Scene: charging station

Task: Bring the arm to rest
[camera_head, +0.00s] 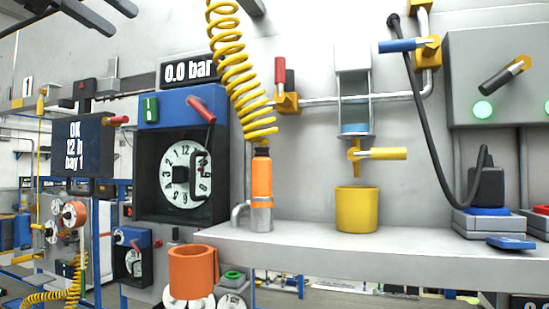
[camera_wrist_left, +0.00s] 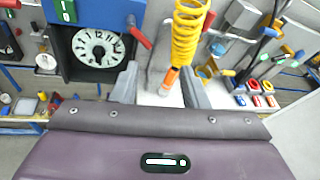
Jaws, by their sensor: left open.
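My left gripper (camera_head: 108,12) shows as dark fingers at the top left edge of the head view, high and clear of the bench. In the left wrist view its two grey fingers (camera_wrist_left: 159,70) are spread apart with nothing held between them. Beyond the gap are a yellow coiled hose (camera_wrist_left: 187,35) and an orange nozzle (camera_wrist_left: 168,82). In the head view the hose (camera_head: 240,75) hangs down to the orange nozzle (camera_head: 261,175), which stands upright in a grey holder on the shelf. My right gripper is not in view.
The shelf (camera_head: 350,255) holds a yellow cup (camera_head: 357,209) and a black plug (camera_head: 487,187). A dial unit (camera_head: 183,175) with a red lever is on the wall. An orange cup (camera_head: 193,270) sits lower left. Valves and a hanging black cable (camera_head: 425,130) stick out on the right.

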